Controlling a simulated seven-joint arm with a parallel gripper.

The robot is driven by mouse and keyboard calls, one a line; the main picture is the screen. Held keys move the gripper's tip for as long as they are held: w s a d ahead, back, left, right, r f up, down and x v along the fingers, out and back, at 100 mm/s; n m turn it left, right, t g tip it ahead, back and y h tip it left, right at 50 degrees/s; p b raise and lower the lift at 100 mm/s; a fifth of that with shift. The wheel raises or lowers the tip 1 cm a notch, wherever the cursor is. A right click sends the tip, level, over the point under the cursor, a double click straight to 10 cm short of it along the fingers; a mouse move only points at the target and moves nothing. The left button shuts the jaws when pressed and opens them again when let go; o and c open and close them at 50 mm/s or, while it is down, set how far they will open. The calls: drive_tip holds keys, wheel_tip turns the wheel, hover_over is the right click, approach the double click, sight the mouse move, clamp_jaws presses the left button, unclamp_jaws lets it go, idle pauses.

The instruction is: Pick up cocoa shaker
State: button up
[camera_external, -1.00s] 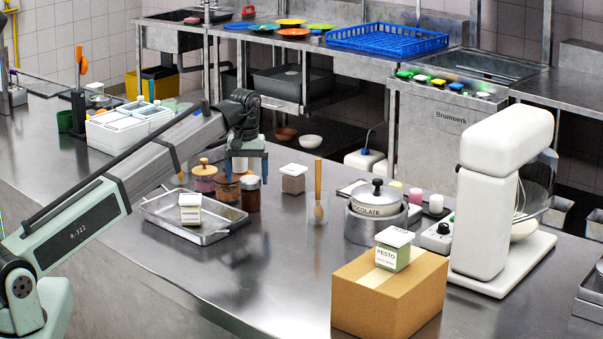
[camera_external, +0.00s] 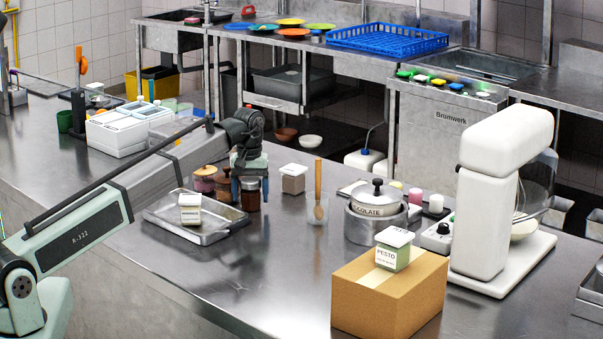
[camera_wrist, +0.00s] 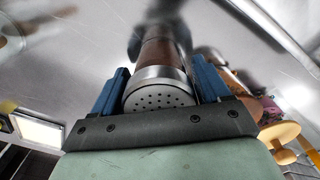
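The cocoa shaker (camera_external: 250,198) is a brown jar with a metal top, standing upright on the steel counter. In the wrist view the cocoa shaker (camera_wrist: 160,85) shows its round perforated lid towards me and its brown body beyond. My gripper (camera_external: 250,190) is above it and pointing down, with its blue fingers on either side of the shaker's upper part. In the wrist view my gripper (camera_wrist: 162,75) has one finger left and one right of the shaker. Narrow gaps seem to show beside the body, so the fingers look open around it.
Close to its left stand a brown jar (camera_external: 224,189) and a jar with a wooden lid (camera_external: 205,180). A metal tray (camera_external: 208,236) holding a white-lidded box (camera_external: 190,210) lies in front. A white-lidded container (camera_external: 294,180) and a glass with a wooden tool (camera_external: 318,208) stand to the right.

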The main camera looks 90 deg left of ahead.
drive_tip(key=c, duration=0.9)
drive_tip(key=shift+r, duration=0.1)
